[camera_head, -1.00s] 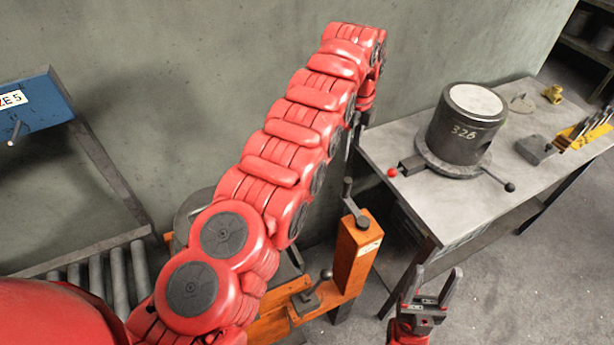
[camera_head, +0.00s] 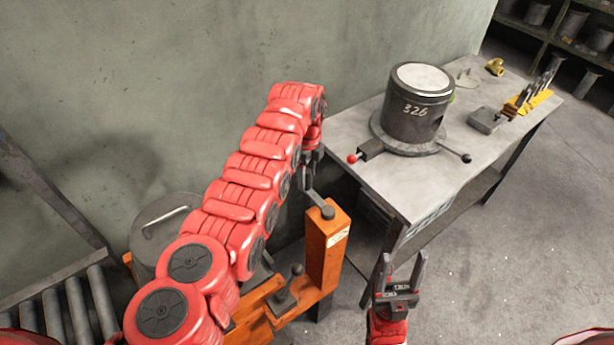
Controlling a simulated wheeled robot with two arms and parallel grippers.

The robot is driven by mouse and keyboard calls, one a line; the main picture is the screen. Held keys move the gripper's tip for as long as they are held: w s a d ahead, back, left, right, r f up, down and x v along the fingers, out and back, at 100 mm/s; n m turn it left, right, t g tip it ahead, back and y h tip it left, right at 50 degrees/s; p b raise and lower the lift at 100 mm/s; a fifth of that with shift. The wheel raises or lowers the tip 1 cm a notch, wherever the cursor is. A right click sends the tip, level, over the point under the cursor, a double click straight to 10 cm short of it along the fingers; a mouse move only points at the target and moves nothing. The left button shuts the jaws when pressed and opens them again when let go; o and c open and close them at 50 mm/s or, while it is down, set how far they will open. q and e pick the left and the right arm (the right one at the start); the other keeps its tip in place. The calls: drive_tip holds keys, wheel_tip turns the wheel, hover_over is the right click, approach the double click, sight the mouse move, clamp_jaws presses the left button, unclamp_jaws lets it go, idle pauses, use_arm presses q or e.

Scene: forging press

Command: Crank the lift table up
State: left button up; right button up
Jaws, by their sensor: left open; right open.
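The orange lift table's post (camera_head: 326,255) stands in the lower middle of the head view, with an orange frame running to the lower left. A dark crank (camera_head: 321,204) sits on top of the post. My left arm reaches over from the left, and its gripper (camera_head: 308,172) points down at the crank's handle end. It is open and partly hidden by my wrist; I cannot tell whether its fingers touch or surround the handle. My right gripper (camera_head: 404,270) is open and empty, fingers up, to the right of the post.
A grey workbench (camera_head: 440,185) to the right holds a dark cylinder marked 326 (camera_head: 412,110) on a round base with levers. A grey round lidded thing (camera_head: 155,225) stands behind my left arm. Rollers (camera_head: 75,305) lie at lower left. Shelves (camera_head: 565,30) stand far right.

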use_arm(q)
wheel_tip(320, 180, down, 2)
drive_tip(key=shift+f, duration=0.25)
clamp_jaws()
drive_tip(key=shift+r, duration=0.1)
idle(1.2)
